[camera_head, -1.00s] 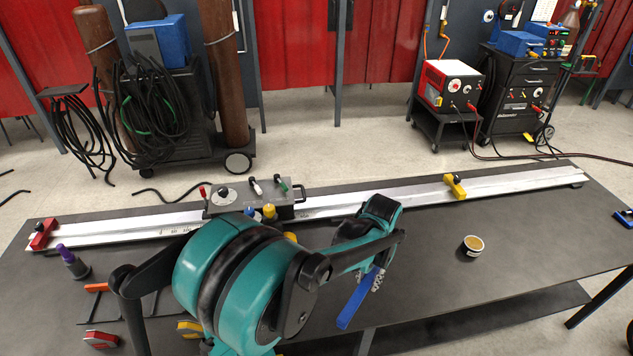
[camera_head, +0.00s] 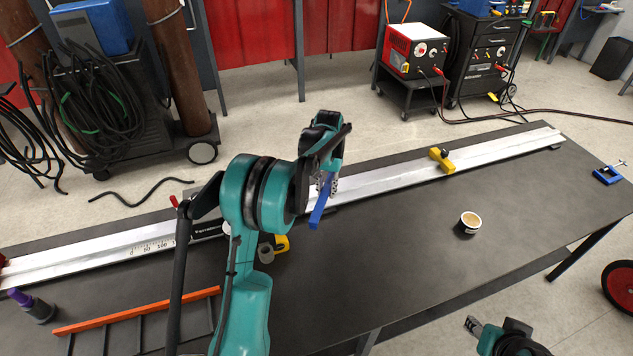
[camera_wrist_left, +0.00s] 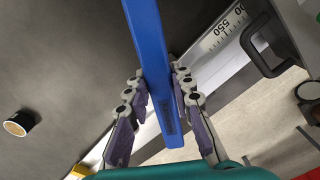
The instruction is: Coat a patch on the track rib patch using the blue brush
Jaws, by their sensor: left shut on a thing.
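My left gripper (camera_head: 326,180) is shut on the blue brush (camera_head: 318,212), over the table by the near edge of the long silver track (camera_head: 385,183). In the left wrist view the gripper fingers (camera_wrist_left: 158,98) close on both sides of the brush's blue handle (camera_wrist_left: 148,45). The bristles cannot be made out. The track (camera_wrist_left: 215,72) passes behind it with printed scale marks. No separate rib patch can be told apart on the track. A small pot with tan contents (camera_head: 469,219) stands on the table to the right. My right gripper (camera_head: 474,327) shows at the bottom edge, its opening unclear.
A yellow clamp (camera_head: 441,160) sits on the track. An orange-edged rack (camera_head: 140,309) and a purple-capped bottle (camera_head: 32,304) are at the table's left. A blue clamp (camera_head: 608,174) is at the right edge. The dark table right of centre is mostly clear.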

